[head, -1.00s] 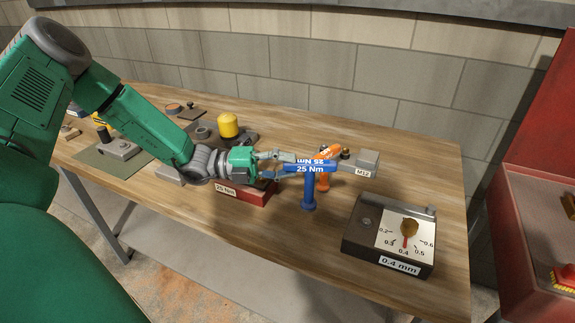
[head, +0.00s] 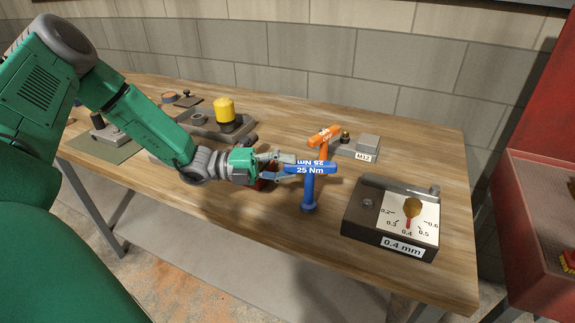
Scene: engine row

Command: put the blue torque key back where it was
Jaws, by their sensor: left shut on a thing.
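The blue torque key (head: 309,188) is a T shape with a crossbar marked 25 Nm and an upright shaft with a wider foot. My left gripper (head: 290,169) is shut on the left end of its crossbar. I cannot tell whether its foot touches the table. An orange key (head: 324,137) of similar shape stands just behind it, its lower part partly hidden by the blue bar. A red block (head: 268,177) is mostly hidden behind my left gripper. My right gripper is out of view.
A dark gauge block (head: 388,246) marked 0.4 mm stands at the right on the wooden table (head: 250,227). A grey block marked M12 (head: 367,147) is behind. A yellow-capped part (head: 225,111) stands at the back left. A red cabinet (head: 540,240) is beyond the right edge.

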